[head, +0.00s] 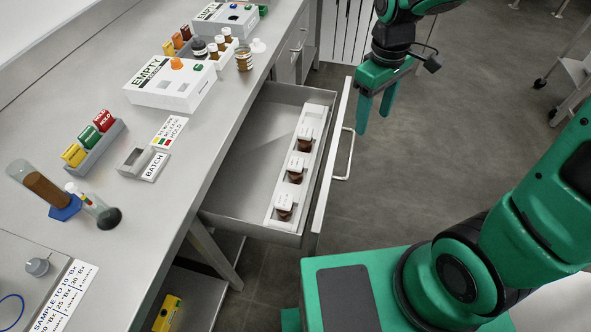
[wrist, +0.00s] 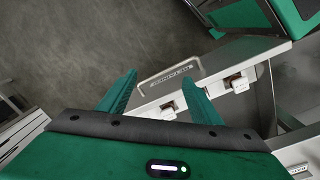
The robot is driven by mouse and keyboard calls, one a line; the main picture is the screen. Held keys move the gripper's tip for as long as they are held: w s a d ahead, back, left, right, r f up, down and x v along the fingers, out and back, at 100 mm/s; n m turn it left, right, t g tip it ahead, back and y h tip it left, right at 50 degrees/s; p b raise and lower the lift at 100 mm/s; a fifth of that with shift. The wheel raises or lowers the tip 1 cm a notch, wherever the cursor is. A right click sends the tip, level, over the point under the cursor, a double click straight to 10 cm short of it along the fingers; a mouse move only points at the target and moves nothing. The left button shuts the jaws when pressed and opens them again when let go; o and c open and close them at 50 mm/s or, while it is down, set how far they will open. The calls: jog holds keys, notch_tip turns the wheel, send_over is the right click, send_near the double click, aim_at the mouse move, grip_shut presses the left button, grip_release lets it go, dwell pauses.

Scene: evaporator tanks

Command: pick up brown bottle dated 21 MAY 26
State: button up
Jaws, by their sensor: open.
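Three brown bottles with white labelled tops stand in a white rack (head: 313,128) in the open drawer (head: 237,190): far (head: 304,139), middle (head: 295,170) and near (head: 284,207). Their dates are too small to read. My gripper (head: 375,116) is open and empty, fingers pointing down, beyond the far right end of the drawer and outside its front. In the wrist view the fingers (wrist: 160,82) show on either side of the drawer's handle (wrist: 170,72), with two of the bottles (wrist: 168,112) (wrist: 238,84) partly visible further back.
The drawer's front panel and handle (head: 345,155) stand between my gripper and the bottles. On the bench are a white EMPTY box (head: 170,85), a brown jar (head: 244,60), a rack of coloured blocks (head: 92,145) and a BATCH holder (head: 140,160).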

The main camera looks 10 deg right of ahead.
aim_at(296, 162)
jog(key=a+f+n, duration=0.2)
jog(key=a, duration=0.3)
jog(key=w+a+f+n, duration=0.1)
jog(key=a+f+n, duration=0.1)
jog(key=a, duration=0.4)
jog(key=w+a+f+n, duration=0.1)
jog(key=a+f+n, duration=0.2)
jog(key=a, duration=0.3)
jog(key=shift+a+f+y, duration=0.15)
jog(key=shift+f+y, duration=0.05)
jog(key=shift+y, duration=0.1)
jog(key=f, duration=0.5)
jog(key=shift+s+a+f, duration=0.1)
jog(key=shift+s+a, duration=0.05)
jog(key=shift+a, duration=0.25)
jog(key=shift+s+d+f, duration=0.1)
jog(key=shift+s+f, duration=0.1)
jog(key=shift+f, duration=1.3)
jog(key=shift+s+f, duration=0.2)
jog(key=shift+f, duration=1.25)
jog(key=c, duration=1.3)
